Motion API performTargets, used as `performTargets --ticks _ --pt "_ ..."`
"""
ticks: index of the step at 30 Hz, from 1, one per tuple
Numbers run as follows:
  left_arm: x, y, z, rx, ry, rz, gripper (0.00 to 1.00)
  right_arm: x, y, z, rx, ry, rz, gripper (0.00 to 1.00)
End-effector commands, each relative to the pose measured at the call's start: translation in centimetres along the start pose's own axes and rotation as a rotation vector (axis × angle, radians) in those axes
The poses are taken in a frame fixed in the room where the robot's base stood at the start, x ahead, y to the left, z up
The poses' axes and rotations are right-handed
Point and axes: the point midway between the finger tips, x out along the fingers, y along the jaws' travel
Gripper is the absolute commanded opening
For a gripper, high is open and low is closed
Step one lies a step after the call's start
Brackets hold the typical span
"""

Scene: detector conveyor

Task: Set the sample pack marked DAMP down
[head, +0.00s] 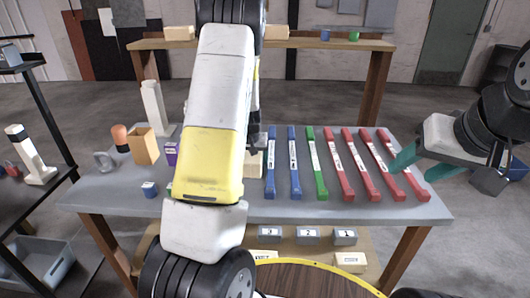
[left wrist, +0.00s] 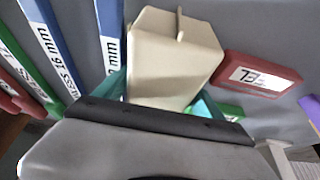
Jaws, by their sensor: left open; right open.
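A cream block (left wrist: 172,55) with a small upright tab stands on the grey table between the teal fingers of my left gripper (left wrist: 160,95). The fingers are open around it; contact cannot be told. No DAMP mark is readable on its visible faces. In the head view, part of the cream block (head: 253,165) shows beside my left arm, which hides most of that gripper. My right gripper (head: 405,168) is open and empty above the red strips at the table's right end.
Blue strips (head: 270,165), a green strip (head: 317,165) and several red strips (head: 341,165) lie in a row on the table (head: 105,195). A red block (left wrist: 262,74) lies right of the cream block. An orange-topped item (head: 120,137) and a tan box (head: 144,146) stand left.

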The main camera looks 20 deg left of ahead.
Motion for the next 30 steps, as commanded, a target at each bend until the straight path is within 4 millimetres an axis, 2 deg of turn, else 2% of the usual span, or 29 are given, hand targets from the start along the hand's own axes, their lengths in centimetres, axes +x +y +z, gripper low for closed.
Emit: performTargets --ticks 21,23,30 --pt "0.43 -0.02 0.2 -0.001 0.0 0.0 0.79 0.0 0.0 0.0 0.0 0.0 0.0 0.54" --pt "0.43 -0.01 0.2 -0.001 0.0 0.0 0.71 0.0 0.0 0.0 0.0 0.0 0.0 0.54" --pt "0.43 -0.01 0.2 0.0 0.0 0.0 0.24 0.0 0.0 0.0 0.0 0.0 0.0 0.54"
